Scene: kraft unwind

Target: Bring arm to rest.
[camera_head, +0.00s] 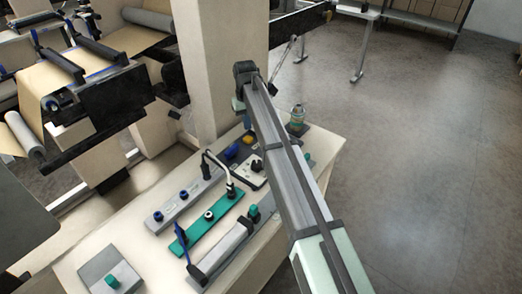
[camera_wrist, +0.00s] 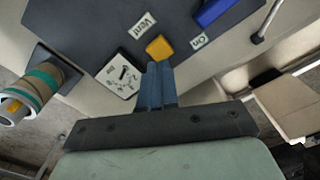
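My gripper (camera_wrist: 158,70) shows in the wrist view with its two blue fingers side by side and no clear gap between them. It looks shut, with nothing seen between the fingers. The fingertips point at a yellow switch (camera_wrist: 159,47) on a dark panel (camera_wrist: 95,25); whether they touch it I cannot tell.
Beside the yellow switch are a white dial (camera_wrist: 122,77), a blue switch (camera_wrist: 214,10) and "Vent" and "On" labels. A banded cylinder (camera_wrist: 38,88) stands left. The bench holds a teal strip (camera_head: 208,222) and grey fixtures. Open floor (camera_head: 430,170) lies right.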

